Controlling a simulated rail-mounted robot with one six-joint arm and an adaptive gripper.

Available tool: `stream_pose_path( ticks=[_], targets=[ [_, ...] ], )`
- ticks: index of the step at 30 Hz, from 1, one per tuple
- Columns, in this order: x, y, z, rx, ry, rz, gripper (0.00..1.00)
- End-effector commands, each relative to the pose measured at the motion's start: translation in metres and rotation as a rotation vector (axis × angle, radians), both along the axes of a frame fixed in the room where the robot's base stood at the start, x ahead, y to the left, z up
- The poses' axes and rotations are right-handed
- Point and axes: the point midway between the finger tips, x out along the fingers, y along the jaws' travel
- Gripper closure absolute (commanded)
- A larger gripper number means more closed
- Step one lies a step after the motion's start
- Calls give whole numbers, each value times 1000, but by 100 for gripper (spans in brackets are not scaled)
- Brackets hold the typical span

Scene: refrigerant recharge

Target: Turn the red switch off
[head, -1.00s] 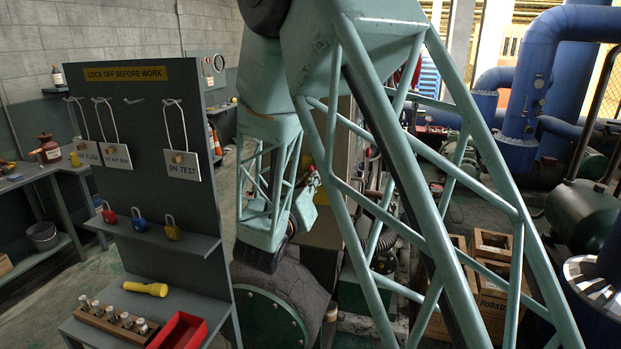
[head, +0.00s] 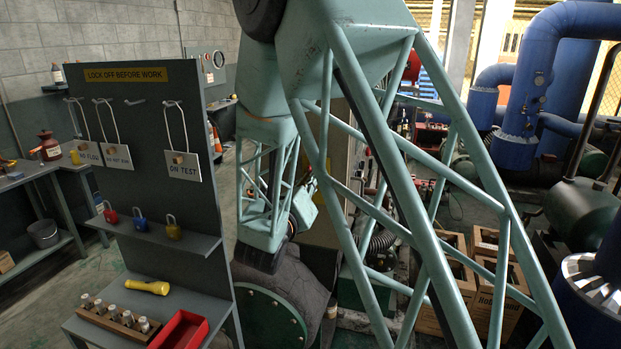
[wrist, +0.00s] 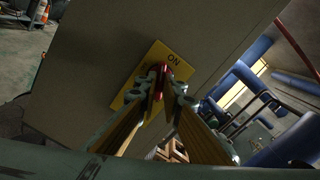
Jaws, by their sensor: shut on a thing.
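The red switch (wrist: 180,68) sits on a yellow plate (wrist: 128,88) marked "ON" in the wrist view. The plate is fixed to a grey-beige panel (wrist: 95,50) that looks tilted in this view. My gripper (wrist: 168,84) has its two fingers closed around the red switch, which shows as bits of red between and just beyond the fingertips. The fingers hide most of the switch, so its exact angle cannot be told. In the head view my arm's green lattice hides the switch, and I cannot make out the gripper there.
In the head view a lockout board (head: 130,120) with hanging tags stands at left, with padlocks on its shelf, a yellow torch (head: 147,287) and a red tray (head: 180,330) below. Wooden crates (head: 450,285) and blue pipes (head: 545,65) lie to the right.

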Motion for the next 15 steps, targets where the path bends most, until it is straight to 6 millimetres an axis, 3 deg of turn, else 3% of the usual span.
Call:
stream_pose_path(
  ticks=[15],
  targets=[
    [1, 0, 3, -139, 32, 1, 100]
  ],
)
